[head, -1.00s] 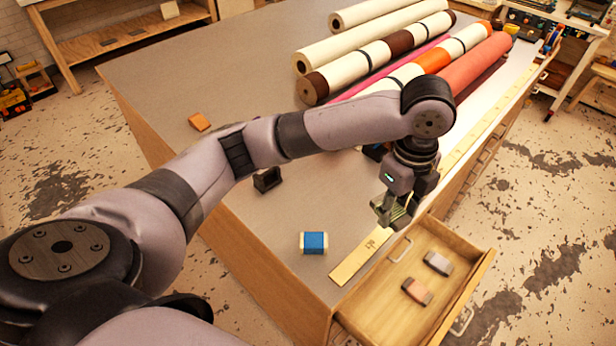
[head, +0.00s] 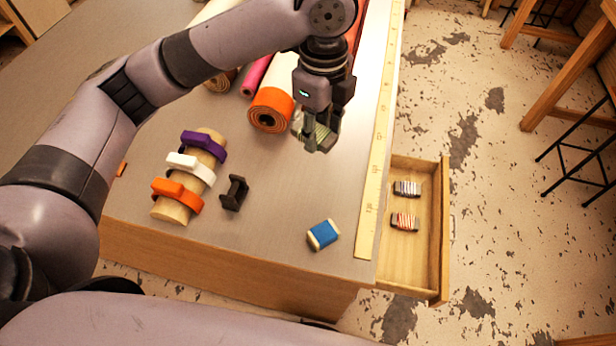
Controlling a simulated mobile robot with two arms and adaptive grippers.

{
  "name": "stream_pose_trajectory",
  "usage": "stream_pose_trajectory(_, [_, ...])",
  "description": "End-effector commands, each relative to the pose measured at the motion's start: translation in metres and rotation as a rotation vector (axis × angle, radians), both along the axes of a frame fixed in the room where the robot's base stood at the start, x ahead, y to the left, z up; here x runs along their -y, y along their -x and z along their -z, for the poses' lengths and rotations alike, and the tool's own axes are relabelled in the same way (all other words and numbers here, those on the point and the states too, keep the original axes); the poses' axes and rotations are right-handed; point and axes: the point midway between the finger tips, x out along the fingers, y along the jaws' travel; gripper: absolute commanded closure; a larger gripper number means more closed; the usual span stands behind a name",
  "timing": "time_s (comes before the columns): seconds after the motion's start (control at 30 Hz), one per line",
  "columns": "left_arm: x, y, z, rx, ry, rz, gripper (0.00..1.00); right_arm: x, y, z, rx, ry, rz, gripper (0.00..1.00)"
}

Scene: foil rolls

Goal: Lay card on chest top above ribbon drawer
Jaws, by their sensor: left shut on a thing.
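My left gripper (head: 318,138) is shut on a small greenish thing (head: 322,131), which looks like a wound card, mostly hidden by the fingers. It hangs over the chest top (head: 290,190), left of the yellow ruler and beside the end of an orange roll. Whether the thing touches the top I cannot tell. The drawer (head: 405,265) stands open at the chest's right side. In it lie a grey-striped card (head: 407,188) and a red-and-white striped card (head: 404,221). A card wound in blue (head: 323,235) lies on the chest top near the front corner. My right gripper is not in view.
The yellow ruler (head: 376,160) runs along the right edge. A wooden rod (head: 174,208) with purple, white and orange clips and a black holder (head: 234,193) sit at left. Rolls, including an orange-ended one (head: 270,110), lie behind. The top around the blue card is clear.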

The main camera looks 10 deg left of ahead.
Motion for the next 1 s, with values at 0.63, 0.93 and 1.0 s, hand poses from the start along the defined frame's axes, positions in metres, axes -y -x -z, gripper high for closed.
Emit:
stream_pose_trajectory(0.63, [-0.001,0.0,0.115,0.001,-0.001,0.0,0.88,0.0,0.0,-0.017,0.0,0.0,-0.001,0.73])
stream_pose_trajectory(0.93, [-0.001,0.0,0.152,0.002,0.0,0.001,0.88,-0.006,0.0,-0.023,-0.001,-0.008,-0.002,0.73])
stream_pose_trajectory(1.0, [-0.001,0.0,0.153,0.003,0.0,0.001,0.88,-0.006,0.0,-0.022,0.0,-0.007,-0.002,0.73])
